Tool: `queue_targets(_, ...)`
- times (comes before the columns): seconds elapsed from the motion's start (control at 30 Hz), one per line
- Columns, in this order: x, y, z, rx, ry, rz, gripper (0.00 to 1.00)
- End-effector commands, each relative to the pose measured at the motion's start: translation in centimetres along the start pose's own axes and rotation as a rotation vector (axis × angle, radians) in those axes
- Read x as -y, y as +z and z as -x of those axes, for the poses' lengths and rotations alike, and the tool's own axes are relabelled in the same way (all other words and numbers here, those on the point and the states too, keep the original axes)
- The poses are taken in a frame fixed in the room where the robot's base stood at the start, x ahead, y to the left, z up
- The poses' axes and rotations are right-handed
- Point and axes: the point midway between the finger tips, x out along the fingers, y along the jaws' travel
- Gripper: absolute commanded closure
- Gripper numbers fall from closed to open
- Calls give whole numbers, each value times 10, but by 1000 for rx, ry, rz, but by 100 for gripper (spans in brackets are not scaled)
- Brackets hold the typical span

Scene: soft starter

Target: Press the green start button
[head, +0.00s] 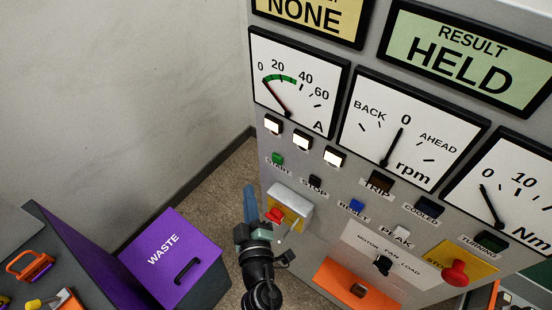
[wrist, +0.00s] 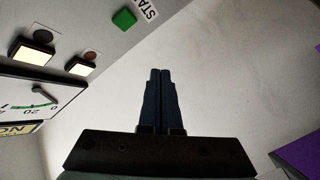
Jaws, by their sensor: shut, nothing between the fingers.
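The green start button (head: 277,158) is a small block on the grey panel, by the label START, below the lit white lamps. It also shows in the wrist view (wrist: 124,19) at the top, beside its partly cut label. My gripper (head: 249,188) is left of the panel's left edge and a little below the button in the head view. In the wrist view my gripper (wrist: 160,72) has both fingers together with nothing between them. The fingertips are apart from the button and point at the plain wall.
A black stop button (head: 314,182) and a blue reset button (head: 357,207) sit right of start. A red-handled switch (head: 277,214) juts out below. A red stop knob (head: 454,272) is at lower right. A purple waste bin (head: 170,257) stands left.

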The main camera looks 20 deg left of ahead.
Motion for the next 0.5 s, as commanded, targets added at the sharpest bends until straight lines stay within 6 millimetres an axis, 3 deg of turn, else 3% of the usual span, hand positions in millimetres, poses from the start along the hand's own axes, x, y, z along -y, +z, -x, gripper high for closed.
queue_targets(0.5,-34,34,-47,-2,1,2,100)
